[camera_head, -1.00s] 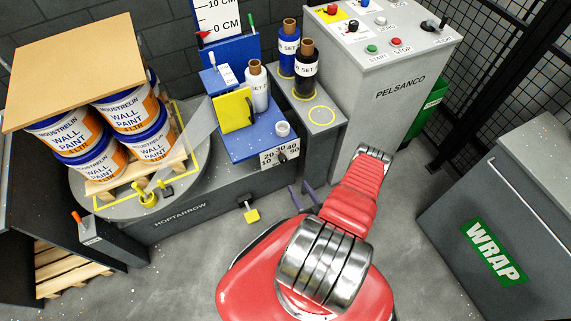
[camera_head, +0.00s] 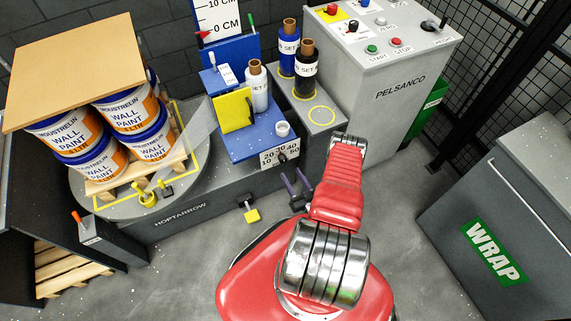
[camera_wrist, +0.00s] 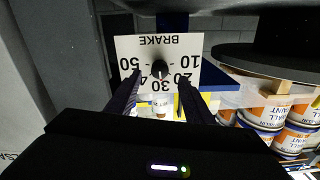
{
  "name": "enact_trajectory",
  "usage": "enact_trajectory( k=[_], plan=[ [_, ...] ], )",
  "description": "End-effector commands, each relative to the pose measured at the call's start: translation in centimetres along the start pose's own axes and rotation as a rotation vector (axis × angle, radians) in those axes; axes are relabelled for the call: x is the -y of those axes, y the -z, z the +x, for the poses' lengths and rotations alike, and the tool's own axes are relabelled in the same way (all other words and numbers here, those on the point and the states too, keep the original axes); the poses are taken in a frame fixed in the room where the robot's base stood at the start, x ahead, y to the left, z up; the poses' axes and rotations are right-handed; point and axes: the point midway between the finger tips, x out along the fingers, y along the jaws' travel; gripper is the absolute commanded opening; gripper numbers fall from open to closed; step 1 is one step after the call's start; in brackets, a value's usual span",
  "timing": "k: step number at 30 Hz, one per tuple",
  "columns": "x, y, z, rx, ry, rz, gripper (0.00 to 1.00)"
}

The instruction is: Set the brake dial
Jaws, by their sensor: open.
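The brake dial's dark round knob (camera_wrist: 160,69) sits on a white plate (camera_wrist: 145,48) marked BRAKE and 10 to 50, upside down in the wrist view. A small mark on the knob appears to face the 30. In the head view the dial plate (camera_head: 270,158) is on the front of the blue unit. My gripper (camera_head: 293,177) is open, just below and in front of the plate. In the wrist view its dark fingers (camera_wrist: 159,82) stand apart, one on each side of the knob's line, holding nothing. Contact with the knob cannot be told.
Paint pails (camera_head: 132,110) stand on the turntable at left. The grey control cabinet (camera_head: 375,110) rises at right.

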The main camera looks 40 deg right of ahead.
Motion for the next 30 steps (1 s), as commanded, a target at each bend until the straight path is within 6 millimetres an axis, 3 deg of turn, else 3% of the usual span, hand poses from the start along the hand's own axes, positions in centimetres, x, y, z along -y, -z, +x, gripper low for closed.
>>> enact_trajectory(
  k=[15,27,30],
  plan=[
    [0.1,0.1,6.5,-0.001,0.003,-0.002,0.47],
    [0.0,0.1,7.3,-0.001,0.0,0.0,0.47],
    [0.0,0.0,7.3,-0.001,0.0,0.0,0.42]
  ],
)
